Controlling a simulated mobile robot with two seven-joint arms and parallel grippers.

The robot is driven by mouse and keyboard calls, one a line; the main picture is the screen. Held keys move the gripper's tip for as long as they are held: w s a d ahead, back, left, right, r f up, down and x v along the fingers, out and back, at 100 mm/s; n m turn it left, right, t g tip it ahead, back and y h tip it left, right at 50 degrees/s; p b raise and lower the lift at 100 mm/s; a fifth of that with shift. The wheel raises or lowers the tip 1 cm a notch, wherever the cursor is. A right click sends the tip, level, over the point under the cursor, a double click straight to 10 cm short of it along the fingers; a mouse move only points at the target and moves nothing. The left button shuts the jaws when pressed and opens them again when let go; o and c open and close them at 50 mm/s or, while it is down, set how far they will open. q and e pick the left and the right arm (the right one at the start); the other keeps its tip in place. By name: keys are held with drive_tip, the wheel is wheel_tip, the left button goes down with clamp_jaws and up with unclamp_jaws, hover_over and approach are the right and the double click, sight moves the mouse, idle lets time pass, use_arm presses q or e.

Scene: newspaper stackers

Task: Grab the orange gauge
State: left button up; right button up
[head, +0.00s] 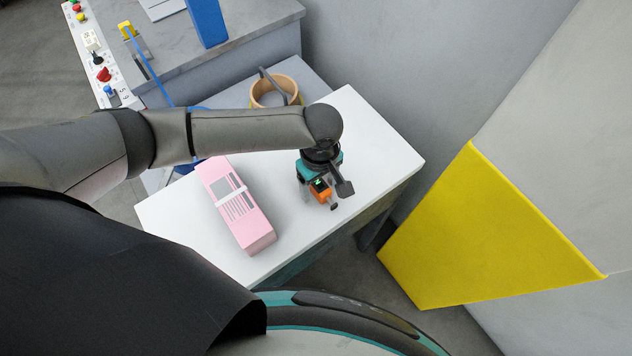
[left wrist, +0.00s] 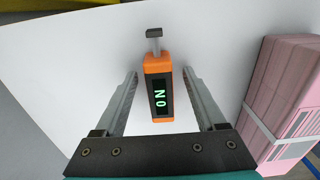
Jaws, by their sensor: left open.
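The orange gauge (head: 321,194) is on the white table (head: 370,140) below my left gripper in the head view. In the left wrist view the gauge (left wrist: 158,88) has an orange body, a dark screen with green characters and a grey stem with a dark tip. My left gripper (left wrist: 160,75) is open, with one finger on each side of the gauge and a visible gap on both sides. In the head view my left gripper (head: 325,188) partly hides the gauge. The right gripper is in neither view.
A pink banded stack (head: 238,205) lies on the table close to my left gripper; it also shows in the left wrist view (left wrist: 285,95). A round tan container (head: 268,92) stands behind the table. A yellow panel (head: 480,240) is at the right.

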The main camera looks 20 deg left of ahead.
use_arm(q)
drive_tip(key=shift+c, duration=0.4)
clamp_jaws()
